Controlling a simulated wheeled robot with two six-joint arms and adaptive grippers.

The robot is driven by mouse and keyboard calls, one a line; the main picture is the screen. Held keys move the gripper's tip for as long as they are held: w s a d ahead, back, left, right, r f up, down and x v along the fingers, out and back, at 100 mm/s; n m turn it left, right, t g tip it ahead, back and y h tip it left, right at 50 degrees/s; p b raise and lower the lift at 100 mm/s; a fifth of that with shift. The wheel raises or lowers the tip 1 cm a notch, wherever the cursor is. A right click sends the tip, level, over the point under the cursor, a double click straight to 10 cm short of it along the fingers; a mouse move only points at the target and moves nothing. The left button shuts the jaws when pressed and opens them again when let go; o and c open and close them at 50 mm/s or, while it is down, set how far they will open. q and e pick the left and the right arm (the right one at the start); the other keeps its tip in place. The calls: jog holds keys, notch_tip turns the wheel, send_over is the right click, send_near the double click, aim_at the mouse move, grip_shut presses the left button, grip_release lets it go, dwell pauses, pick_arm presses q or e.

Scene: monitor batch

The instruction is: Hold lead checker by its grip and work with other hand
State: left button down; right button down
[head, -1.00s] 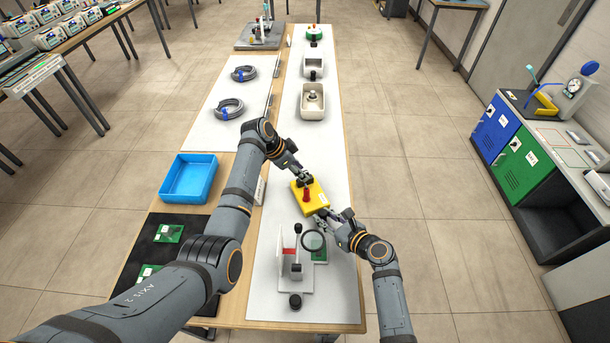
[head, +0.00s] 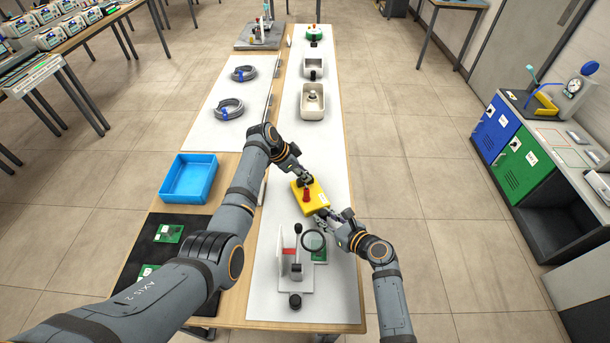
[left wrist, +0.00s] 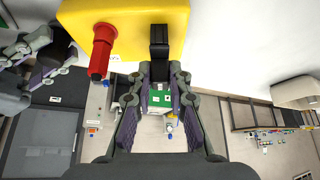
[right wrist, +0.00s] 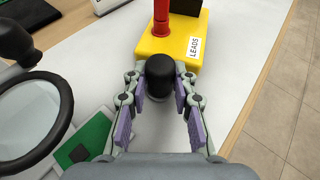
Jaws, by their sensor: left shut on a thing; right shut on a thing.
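The lead checker (head: 319,201) is a yellow box with a red post on top, resting on the white bench mat. The left wrist view shows its yellow body (left wrist: 130,25), red post (left wrist: 102,48) and black grip (left wrist: 159,40). My left gripper (head: 306,178) is at its far side, shut on the black grip. My right gripper (head: 325,213) is at its near side. In the right wrist view, a round black knob (right wrist: 160,72) sits between the fingers, by the end labelled LEADS (right wrist: 194,47). The fingertips partly hide the grip and the knob's sides.
A magnifier (head: 313,241) on a stand and a green board (head: 321,256) are close in front of my right gripper. A blue tray (head: 190,178) lies left of my left arm.

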pick_arm(q)
jog(key=shift+r, duration=0.1)
jog(key=shift+r, duration=2.8)
pick_arm(e)
jog(key=c, duration=1)
grip_release()
jog(key=v, duration=1.1)
jog(key=shift+s+d, duration=0.15)
jog(key=shift+s, duration=0.15)
jog(key=shift+s+d+r, duration=0.15)
